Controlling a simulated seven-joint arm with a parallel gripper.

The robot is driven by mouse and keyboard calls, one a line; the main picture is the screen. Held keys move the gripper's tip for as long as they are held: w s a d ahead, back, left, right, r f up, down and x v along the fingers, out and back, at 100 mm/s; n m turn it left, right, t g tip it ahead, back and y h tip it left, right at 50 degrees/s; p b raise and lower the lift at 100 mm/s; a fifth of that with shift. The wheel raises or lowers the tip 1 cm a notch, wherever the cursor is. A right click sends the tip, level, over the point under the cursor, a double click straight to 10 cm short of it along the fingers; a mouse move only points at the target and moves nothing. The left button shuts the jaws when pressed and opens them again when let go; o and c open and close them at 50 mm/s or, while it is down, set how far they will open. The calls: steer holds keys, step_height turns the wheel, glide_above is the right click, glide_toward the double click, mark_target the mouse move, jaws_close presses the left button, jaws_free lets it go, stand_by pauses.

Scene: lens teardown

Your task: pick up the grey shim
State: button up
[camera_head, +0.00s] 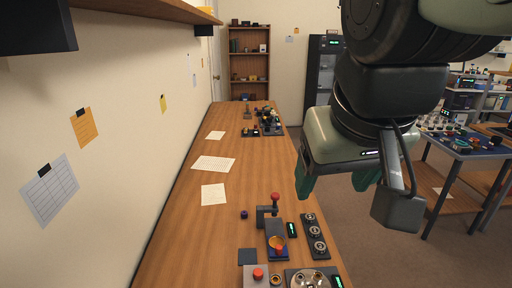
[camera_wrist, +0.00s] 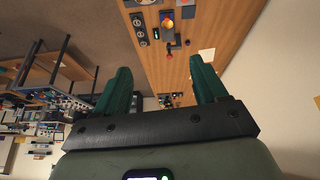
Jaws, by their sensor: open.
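My gripper (camera_head: 335,181) hangs in the air to the right of the long wooden table, above the floor. In the wrist view its two green fingers (camera_wrist: 160,78) are wide apart with nothing between them. I cannot make out a grey shim for sure in either view. The nearest work area holds a dark strip with several round grey pieces (camera_head: 316,234), a grey tray with round metal parts (camera_head: 311,279) at the bottom edge, and a dark fixture with an orange dish (camera_head: 277,242).
A lever press with a red knob (camera_head: 275,197) and a red button box (camera_head: 258,273) stand on the wooden table (camera_head: 180,245). Paper sheets (camera_head: 213,194) lie on its left. More small items (camera_head: 265,122) are at its far end. A blue-topped bench (camera_head: 468,143) stands at right.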

steer(key=w+r+g, duration=0.1)
steer(key=w+r, duration=0.1)
steer(key=w, duration=0.6)
steer(key=n+g, duration=0.2)
steer(key=g, duration=0.2)
glide_above(310, 217)
step_height(310, 217, down, 36)
step_height(310, 217, down, 6)
steer(key=shift+s+d+r, duration=0.1)
steer(key=shift+s+r, duration=0.05)
steer(key=shift+r, duration=0.1)
steer(key=shift+w+f, duration=0.15)
steer(key=shift+f, duration=1.3)
steer(key=shift+w+f, duration=0.1)
steer(key=shift+f, duration=1.35)
steer(key=shift+c, duration=0.5)
